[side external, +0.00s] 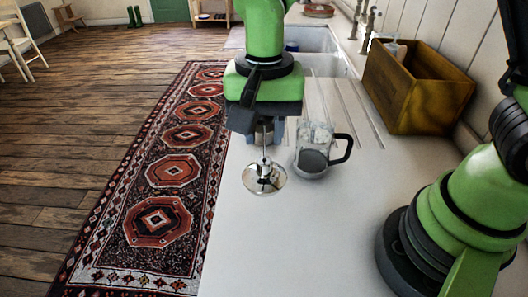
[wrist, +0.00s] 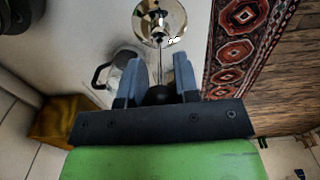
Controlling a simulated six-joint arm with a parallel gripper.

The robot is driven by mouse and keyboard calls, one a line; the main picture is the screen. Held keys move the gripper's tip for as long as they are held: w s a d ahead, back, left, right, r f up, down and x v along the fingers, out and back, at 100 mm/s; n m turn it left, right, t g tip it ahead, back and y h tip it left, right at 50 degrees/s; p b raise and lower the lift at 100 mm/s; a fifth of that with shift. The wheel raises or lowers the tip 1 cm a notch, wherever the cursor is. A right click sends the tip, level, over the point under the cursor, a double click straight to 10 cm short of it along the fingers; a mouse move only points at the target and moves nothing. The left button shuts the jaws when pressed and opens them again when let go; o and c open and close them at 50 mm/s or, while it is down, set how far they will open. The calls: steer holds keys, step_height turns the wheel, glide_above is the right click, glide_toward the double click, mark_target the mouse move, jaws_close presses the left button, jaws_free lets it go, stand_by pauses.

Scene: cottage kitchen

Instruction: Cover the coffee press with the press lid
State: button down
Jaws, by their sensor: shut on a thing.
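The coffee press (side external: 314,152) is a clear glass jug with a dark handle, standing upright on the white counter. It also shows in the wrist view (wrist: 125,62), partly hidden behind my gripper. The press lid (side external: 264,177) is a shiny metal disc on a thin rod with a dark knob. In the wrist view the lid (wrist: 158,20) sticks out beyond the fingers. My gripper (side external: 265,130) is shut on the lid's knob, with the rod and disc hanging below. In the side view the lid is left of the press and apart from it. The knob is mostly hidden by the fingers.
A wooden box (side external: 418,88) with a bottle in it stands at the back right of the counter (side external: 300,240). A sink (side external: 310,42) lies behind the press. The counter's left edge drops to a floor with a patterned rug (side external: 160,190). The front counter is clear.

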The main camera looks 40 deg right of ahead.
steer(key=w+d+r+m, duration=0.1)
steer(key=d+r+m, duration=0.1)
steer(key=d+r, duration=0.45)
steer(key=d+r+m, duration=0.3)
steer(key=d, duration=0.6)
steer(key=shift+w+f, duration=0.15)
steer(key=shift+f, duration=2.25)
steer(key=shift+f, duration=0.6)
steer(key=c, duration=1.1)
jaws_free()
steer(key=shift+r, duration=5.5)
